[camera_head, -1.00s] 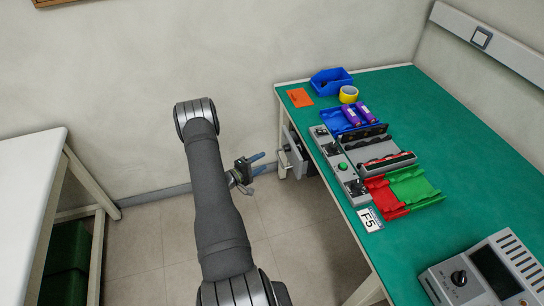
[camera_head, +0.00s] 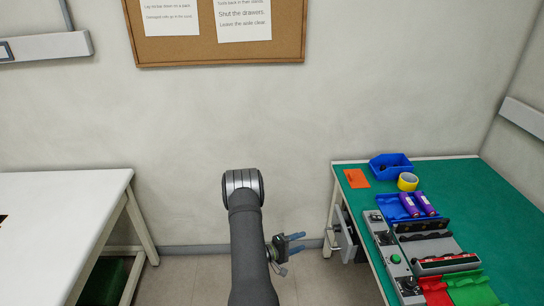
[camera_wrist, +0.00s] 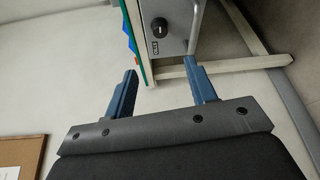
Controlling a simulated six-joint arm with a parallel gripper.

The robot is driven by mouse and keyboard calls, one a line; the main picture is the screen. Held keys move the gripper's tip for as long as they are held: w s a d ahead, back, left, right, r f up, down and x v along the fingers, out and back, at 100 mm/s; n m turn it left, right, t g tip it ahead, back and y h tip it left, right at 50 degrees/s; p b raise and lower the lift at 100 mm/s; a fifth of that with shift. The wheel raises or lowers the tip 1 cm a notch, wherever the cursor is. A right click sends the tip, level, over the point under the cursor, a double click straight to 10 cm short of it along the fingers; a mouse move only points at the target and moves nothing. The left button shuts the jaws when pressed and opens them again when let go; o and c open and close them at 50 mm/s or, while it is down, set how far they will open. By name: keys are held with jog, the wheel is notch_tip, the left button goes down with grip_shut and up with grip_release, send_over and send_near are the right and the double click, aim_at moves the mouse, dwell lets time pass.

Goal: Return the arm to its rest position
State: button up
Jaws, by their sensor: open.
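My gripper (camera_head: 291,243) hangs in the gap between the two tables, with its fingers pointing right toward the green-topped bench (camera_head: 480,190). In the wrist view my gripper (camera_wrist: 162,90) has its two blue fingers well apart with nothing between them. Beyond the fingers is a grey drawer front or box with a dark knob (camera_wrist: 159,27) and a bar handle (camera_wrist: 196,25) under the bench edge. The same grey unit (camera_head: 346,240) shows under the left edge of the bench in the head view, apart from the fingers.
A white table (camera_head: 70,195) stands at left. The bench carries a blue bin (camera_head: 391,166), yellow tape (camera_head: 408,182), an orange card (camera_head: 357,178), purple cylinders (camera_head: 416,205), a grey control strip (camera_head: 393,255) and red and green trays. A corkboard (camera_head: 215,50) hangs on the wall.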

aim_at(334, 228)
jog(key=x, duration=1.5)
jog(key=shift+w+d, duration=0.15)
jog(key=shift+d, duration=0.1)
jog(key=v, duration=1.7)
jog(key=x, duration=1.7)
jog(key=n+g+y, duration=0.1)
jog(key=n, duration=0.2)
jog(key=shift+r, duration=0.15)
jog(key=n+g, duration=0.1)
jog(key=n, duration=0.1)
jog(key=n+g+y, duration=0.1)
jog(key=shift+w+r+n, duration=0.1)
jog(key=shift+w+n, duration=0.1)
jog(key=shift+n, duration=0.2)
jog(key=n+g, duration=0.2)
jog(key=shift+w+n, duration=0.1)
jog(key=shift+n, duration=0.3)
jog(key=shift+w+n+g, duration=0.15)
jog(key=shift+n+g, duration=0.75)
jog(key=shift+n, duration=0.4)
